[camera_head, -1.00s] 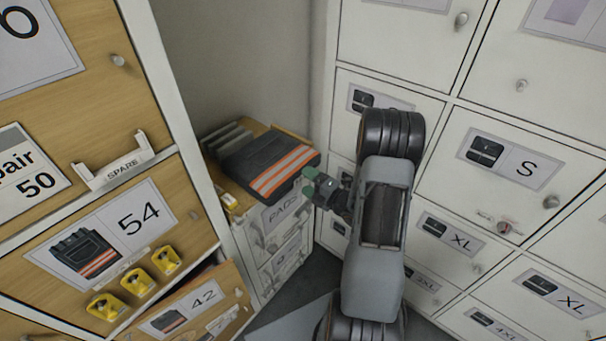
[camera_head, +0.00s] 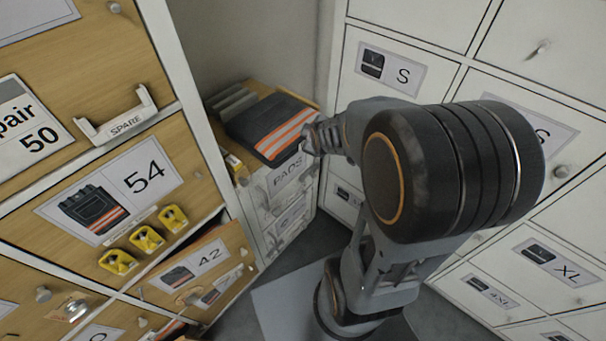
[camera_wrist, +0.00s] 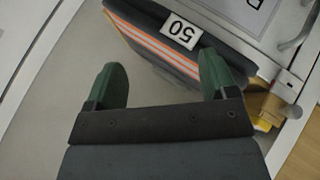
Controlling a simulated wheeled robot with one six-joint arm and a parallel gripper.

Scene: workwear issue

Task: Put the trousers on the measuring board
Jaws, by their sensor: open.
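The folded dark trousers (camera_head: 272,128) with orange and pale stripes lie on top of the low PADS cabinet in the head view. My gripper (camera_wrist: 165,82) is open and empty. Its green right finger overlaps the trousers' edge in the picture; the left finger is over the pale background. I cannot tell whether it touches them. I cannot identify a measuring board.
The PADS cabinet (camera_head: 290,182) stands in the corner between wooden drawers at left and white lockers (camera_head: 400,85) at right. A drawer labelled 42 (camera_head: 208,262) sticks out. Yellow items (camera_head: 147,238) sit on the drawer 54 front. Grey items (camera_head: 232,103) lie behind the trousers.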

